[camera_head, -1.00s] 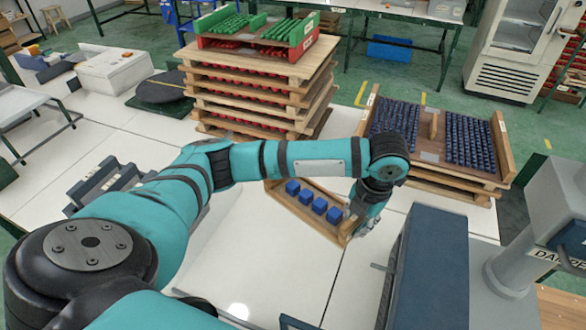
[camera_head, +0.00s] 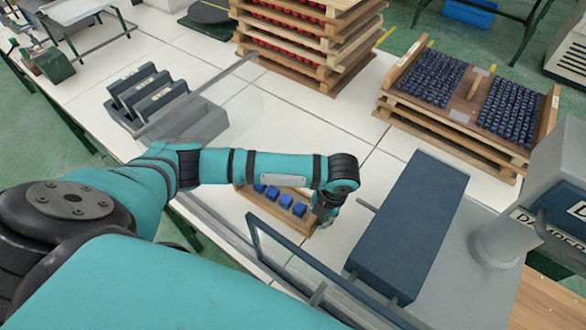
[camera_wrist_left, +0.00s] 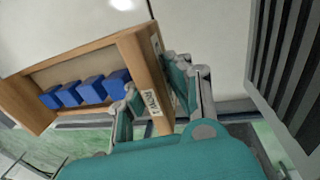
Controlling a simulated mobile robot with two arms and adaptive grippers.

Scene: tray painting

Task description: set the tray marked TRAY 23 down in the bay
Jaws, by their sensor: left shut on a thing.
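A small wooden tray (camera_head: 264,209) with several blue blocks (camera_head: 280,201) in a row is in my left gripper (camera_head: 323,217). The left gripper is shut on the tray's right end wall in the head view. In the left wrist view the fingers (camera_wrist_left: 155,98) grip the end wall of the tray (camera_wrist_left: 88,52), beside a white label (camera_wrist_left: 151,101). The label's text is upside down and its number cannot be read surely. The blocks sit inside the tray. I cannot tell for certain which spot is the bay. My right gripper is not in view.
A glass panel with a dark frame (camera_head: 312,268) stands just in front of the tray. A dark blue box-shaped unit (camera_head: 411,225) is to the right. A dark slotted rack (camera_head: 150,92) stands left. Stacked trays of blue (camera_head: 470,150) and red parts (camera_head: 300,38) are behind.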

